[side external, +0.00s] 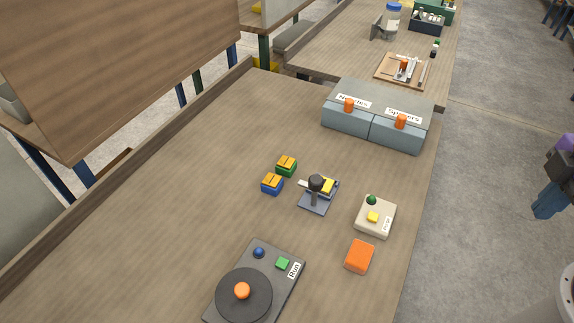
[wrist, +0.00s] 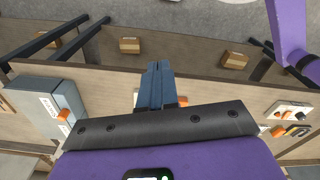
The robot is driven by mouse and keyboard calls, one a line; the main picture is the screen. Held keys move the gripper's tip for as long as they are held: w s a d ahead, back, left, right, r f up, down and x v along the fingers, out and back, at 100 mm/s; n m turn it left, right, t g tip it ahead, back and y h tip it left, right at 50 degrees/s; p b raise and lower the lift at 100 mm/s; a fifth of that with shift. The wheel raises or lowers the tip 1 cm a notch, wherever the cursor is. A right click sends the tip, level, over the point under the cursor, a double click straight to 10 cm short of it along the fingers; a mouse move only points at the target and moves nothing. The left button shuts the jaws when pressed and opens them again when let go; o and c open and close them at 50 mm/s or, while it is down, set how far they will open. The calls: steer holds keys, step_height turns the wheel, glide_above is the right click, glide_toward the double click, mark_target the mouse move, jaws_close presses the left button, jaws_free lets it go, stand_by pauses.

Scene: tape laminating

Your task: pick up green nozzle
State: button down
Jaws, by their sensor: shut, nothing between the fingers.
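I cannot make out a thing that is surely the green nozzle. The grey drawer box (side external: 378,92) has two closed drawers with orange knobs, and the labels seem to read Nozzles and Spacers; their insides are hidden. Its side also shows in the wrist view (wrist: 45,97). A green block with an orange top (side external: 286,167) stands beside a similar blue one (side external: 272,184). My gripper (side external: 545,212) is over the floor beyond the table's right edge, away from these things. In the wrist view its blue-grey fingers (wrist: 158,68) are together and empty.
A small press-like device (side external: 318,193), a white box with a green knob (side external: 376,218), an orange block (side external: 360,256) and a dark turntable unit marked Run (side external: 258,278) are on the table. The left part of the table (side external: 170,190) is clear.

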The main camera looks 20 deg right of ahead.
steer(key=c, duration=0.8)
jaws_free()
steer(key=w+a+r, duration=0.3)
steer(key=w+a, duration=0.7)
steer(key=a, duration=0.1)
steer(key=m, duration=0.3)
glide_above(286, 161)
step_height(286, 161, down, 5)
steer(key=f, duration=1.1)
steer(key=shift+s+d, duration=0.15)
steer(key=shift+d, duration=0.1)
steer(key=shift+a+f, duration=0.2)
steer(key=shift+f, duration=2.75)
